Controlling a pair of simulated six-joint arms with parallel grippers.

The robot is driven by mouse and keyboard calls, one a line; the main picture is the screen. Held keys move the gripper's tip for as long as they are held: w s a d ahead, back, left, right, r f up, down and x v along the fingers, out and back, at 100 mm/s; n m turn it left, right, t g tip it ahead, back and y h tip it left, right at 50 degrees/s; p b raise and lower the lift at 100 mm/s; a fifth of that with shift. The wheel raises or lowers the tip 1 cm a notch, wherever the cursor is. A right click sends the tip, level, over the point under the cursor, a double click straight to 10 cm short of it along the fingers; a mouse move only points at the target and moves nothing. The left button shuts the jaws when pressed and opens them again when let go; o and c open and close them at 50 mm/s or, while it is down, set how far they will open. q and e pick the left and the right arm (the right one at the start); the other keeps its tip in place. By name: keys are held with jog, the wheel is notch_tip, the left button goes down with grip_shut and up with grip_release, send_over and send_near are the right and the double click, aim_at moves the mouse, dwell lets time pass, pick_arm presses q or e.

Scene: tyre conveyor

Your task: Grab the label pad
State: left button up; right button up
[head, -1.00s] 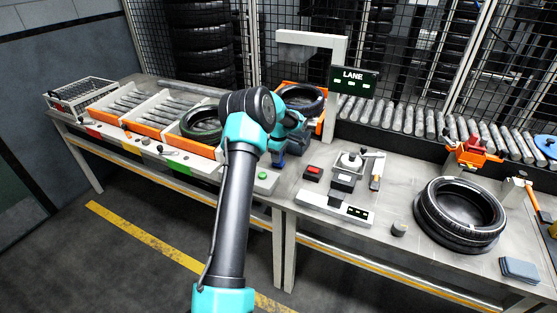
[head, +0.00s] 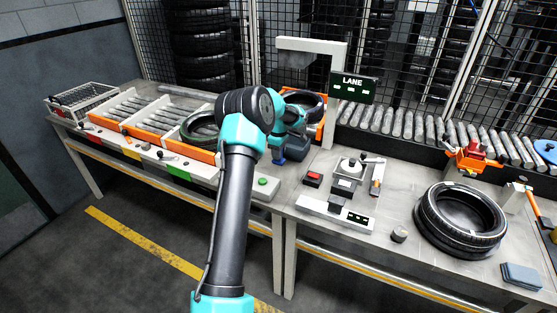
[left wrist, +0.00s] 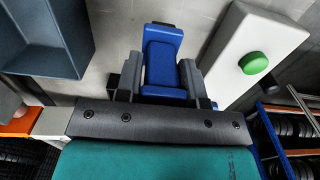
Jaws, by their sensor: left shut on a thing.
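My left gripper (left wrist: 162,88) is shut on a blue block with a raised blue top (left wrist: 163,52), seen between its grey fingers in the left wrist view. The block may be the label pad; I see no marking on it. In the head view, the left arm reaches over the bench and its wrist hides most of the gripper; a bit of blue (head: 279,157) shows below it. The blue block is close above or on the grey bench top; I cannot tell if it touches. My right gripper is not in view.
A white box with a green button (left wrist: 253,63) is right of the gripper, and a blue-grey bin (left wrist: 45,40) is left. Orange-fronted trays (head: 155,138) stand left on the bench. A scale (head: 335,212), a tyre (head: 430,225) and a flat grey-blue stack (head: 521,277) are to the right.

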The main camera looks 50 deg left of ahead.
pick_arm(q)
notch_tip(320, 180, up, 5)
jog(key=shift+r, duration=0.2)
jog(key=shift+d, duration=0.1)
dwell(0.5)
